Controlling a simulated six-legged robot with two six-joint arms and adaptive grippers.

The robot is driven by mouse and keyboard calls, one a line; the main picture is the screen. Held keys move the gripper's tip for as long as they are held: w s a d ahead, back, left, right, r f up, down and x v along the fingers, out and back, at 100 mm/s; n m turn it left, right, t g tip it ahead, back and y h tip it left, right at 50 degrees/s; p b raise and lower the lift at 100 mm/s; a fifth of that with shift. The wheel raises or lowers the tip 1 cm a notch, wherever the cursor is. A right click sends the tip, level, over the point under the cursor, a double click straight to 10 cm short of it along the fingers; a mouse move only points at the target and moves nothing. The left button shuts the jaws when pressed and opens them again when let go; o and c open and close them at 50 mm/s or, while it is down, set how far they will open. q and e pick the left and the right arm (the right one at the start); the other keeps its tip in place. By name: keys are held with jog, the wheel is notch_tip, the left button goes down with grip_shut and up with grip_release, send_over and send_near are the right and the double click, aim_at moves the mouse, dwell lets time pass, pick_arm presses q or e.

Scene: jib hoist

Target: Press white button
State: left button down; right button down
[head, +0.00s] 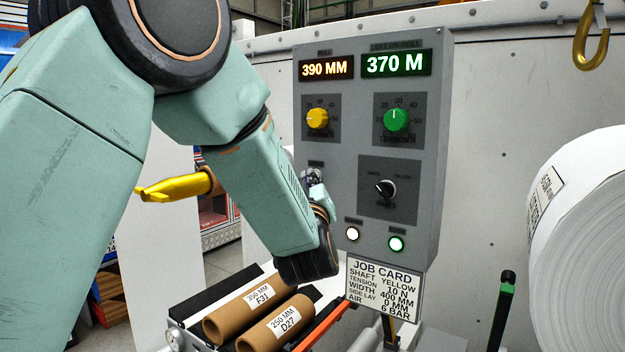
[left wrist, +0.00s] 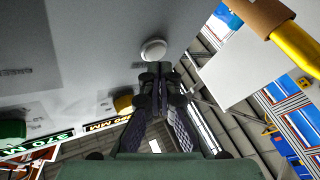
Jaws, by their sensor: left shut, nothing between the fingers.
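In the left wrist view a round white button (left wrist: 153,50) protrudes from the grey panel near its edge. My left gripper (left wrist: 157,72) is shut and empty, with its fingertips right by that button. I cannot tell whether they touch it. In the head view my left gripper (head: 315,182) is at the left side of the grey control panel (head: 345,200), below the yellow knob (head: 317,118), and it covers most of that spot. Lower on the panel are a round white light or button (head: 352,233) and a green-ringed one (head: 396,243). My right gripper is not in view.
A green knob (head: 397,119) and a black selector (head: 385,189) are on the panel. A job card (head: 384,287) hangs below. Cardboard cores (head: 243,306) lie below my arm. A large white roll (head: 590,240) stands right, with a yellow hook (head: 590,48) above.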

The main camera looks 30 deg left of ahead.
pick_arm(q)
jog(key=shift+s+a+b, duration=0.2)
jog(key=shift+s+b, duration=0.15)
jog(key=shift+s, duration=2.3)
jog(key=shift+f, duration=0.1)
jog(key=s+d+f+m+g+h+b, duration=0.2)
jog(key=d+f+m+h, duration=0.1)
jog(key=f, duration=0.9)
jog(key=s+d+f+m+g+h+b, duration=0.1)
jog(key=d+f+m+g+h+b, duration=0.15)
jog(key=f, duration=0.95)
jog(key=s+d+f+m+g+h+b, duration=0.1)
jog(key=s+d+f+m+g+h, duration=0.15)
jog(key=f, duration=0.85)
jog(key=s+d+f+m+g+h+b, duration=0.2)
jog(key=s+f+g+b, duration=0.8)
jog(key=s+f, duration=2.1)
notch_tip(320, 180, down, 4)
jog(key=shift+d+r+m+g+b, duration=0.15)
jog(key=shift+d+m+g+b, duration=0.25)
jog(key=shift+d+b, duration=0.5)
jog(key=shift+d, duration=0.2)
